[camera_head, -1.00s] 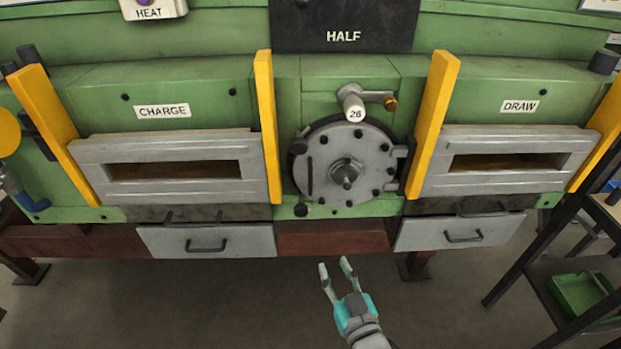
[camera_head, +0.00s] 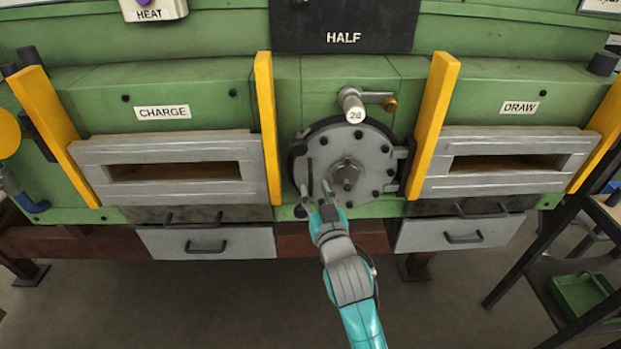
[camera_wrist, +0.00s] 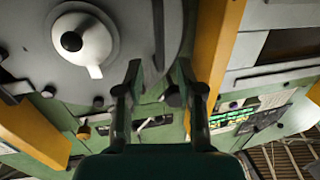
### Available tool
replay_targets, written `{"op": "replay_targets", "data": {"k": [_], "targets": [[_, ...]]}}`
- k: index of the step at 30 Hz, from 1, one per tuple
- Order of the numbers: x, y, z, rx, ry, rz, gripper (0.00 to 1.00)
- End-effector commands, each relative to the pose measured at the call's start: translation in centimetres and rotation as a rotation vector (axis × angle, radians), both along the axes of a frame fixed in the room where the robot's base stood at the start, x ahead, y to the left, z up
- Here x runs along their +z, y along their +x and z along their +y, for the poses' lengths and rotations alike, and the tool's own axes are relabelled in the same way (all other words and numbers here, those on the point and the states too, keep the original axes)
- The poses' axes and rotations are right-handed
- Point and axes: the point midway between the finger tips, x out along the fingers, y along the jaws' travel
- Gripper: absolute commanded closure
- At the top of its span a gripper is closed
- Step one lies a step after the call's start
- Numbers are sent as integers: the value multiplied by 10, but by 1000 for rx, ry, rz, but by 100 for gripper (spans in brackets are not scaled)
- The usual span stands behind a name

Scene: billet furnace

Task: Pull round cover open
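The round cover (camera_head: 372,152) is a grey bolted disc in the middle of the green furnace front, lying flat against it. It has a central hub (camera_head: 346,173) and a dark vertical bar handle (camera_head: 310,168) near its left edge. My gripper (camera_head: 315,188) is at the lower left of the cover, with its fingers pointing up toward the handle. In the wrist view, the cover (camera_wrist: 40,35) fills the upper left. My gripper (camera_wrist: 159,68) is open there, and the bar handle (camera_wrist: 158,32) lines up with the gap between the fingertips. Contact cannot be told.
A white knob marked 26 (camera_head: 353,106) with a lever sits above the cover. Yellow posts (camera_head: 268,125) (camera_head: 432,125) stand on both sides. Charge (camera_head: 165,145) and draw (camera_head: 505,140) doors flank it, with grey drawers (camera_head: 205,242) below. The floor in front is clear.

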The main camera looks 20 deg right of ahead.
Motion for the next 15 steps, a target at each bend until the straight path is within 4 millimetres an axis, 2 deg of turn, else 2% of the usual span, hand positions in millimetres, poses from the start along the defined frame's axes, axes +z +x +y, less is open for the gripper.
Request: {"op": "replay_targets", "data": {"k": [1, 6, 15], "targets": [[0, 10, -1, -1, 0, -1, 63], [0, 35, -4, 0, 0, -1, 63], [-1, 54, -6, 0, 0, 1, 63]]}}
